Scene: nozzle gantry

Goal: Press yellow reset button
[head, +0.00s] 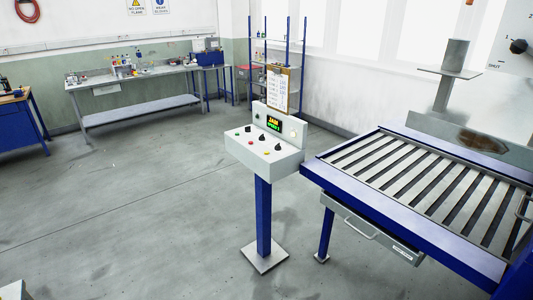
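The control console (262,158) stands on a blue post in the middle of the head view. Its sloped top carries several small buttons and black knobs. A small yellowish button (265,152) sits near the front edge of the panel; it is too small for me to be sure of its colour or whether it is pressed. A lit display (274,124) on the upright back panel reads "JAM" in orange, with a green line below. Neither of my grippers shows, and nothing touches the console.
A blue-framed slatted table (420,185) with a drawer (372,232) stands close on the console's right. A clipboard (280,88) rises behind the console. A workbench (135,75) and shelving are at the back. The floor left and in front of the console is clear.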

